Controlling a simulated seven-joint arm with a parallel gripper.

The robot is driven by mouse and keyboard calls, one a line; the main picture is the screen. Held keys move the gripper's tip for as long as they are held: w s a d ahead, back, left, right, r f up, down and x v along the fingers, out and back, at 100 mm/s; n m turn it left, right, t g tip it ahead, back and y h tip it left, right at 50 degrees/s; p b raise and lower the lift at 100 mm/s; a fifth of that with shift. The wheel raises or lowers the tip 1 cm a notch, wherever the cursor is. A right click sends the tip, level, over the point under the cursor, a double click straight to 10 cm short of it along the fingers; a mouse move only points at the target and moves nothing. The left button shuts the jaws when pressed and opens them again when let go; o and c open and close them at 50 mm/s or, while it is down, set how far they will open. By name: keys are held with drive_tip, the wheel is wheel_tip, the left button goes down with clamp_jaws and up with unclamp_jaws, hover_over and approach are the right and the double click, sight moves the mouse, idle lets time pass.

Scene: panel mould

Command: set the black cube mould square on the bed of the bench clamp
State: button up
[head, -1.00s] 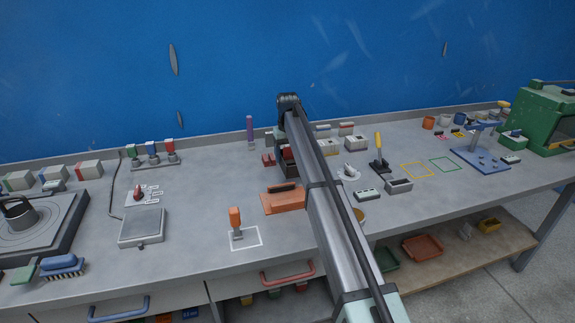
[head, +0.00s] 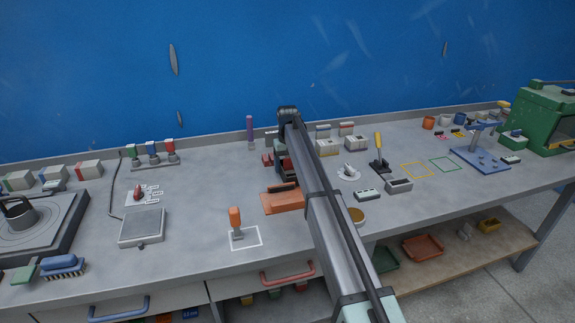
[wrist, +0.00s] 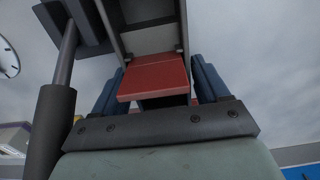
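My gripper (wrist: 158,86) has two blue fingers, one close against each side of a red block-like part (wrist: 153,76). A grey, open box-like body with dark edges (wrist: 183,30) lies just beyond the red part and looks joined to it; it appears to be the black cube mould. In the head view my arm hides most of the gripper; a dark thing with some red (head: 284,166) shows at its left edge. A dark post with a thinner rod and block (wrist: 58,115) stands left in the wrist view. I cannot tell whether it is the bench clamp.
An orange block with a dark top (head: 284,201) sits just in front of the gripper. Right of my arm are a dial gauge (head: 348,172), a yellow-handled clamp (head: 379,155) and a grey tray (head: 398,186).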

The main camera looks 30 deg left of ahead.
drive_tip(key=shift+o, duration=0.2)
drive_tip(key=shift+r, duration=0.15)
wheel_tip(320, 180, up, 11)
drive_tip(key=shift+r, duration=0.55)
drive_tip(key=shift+c, duration=0.2)
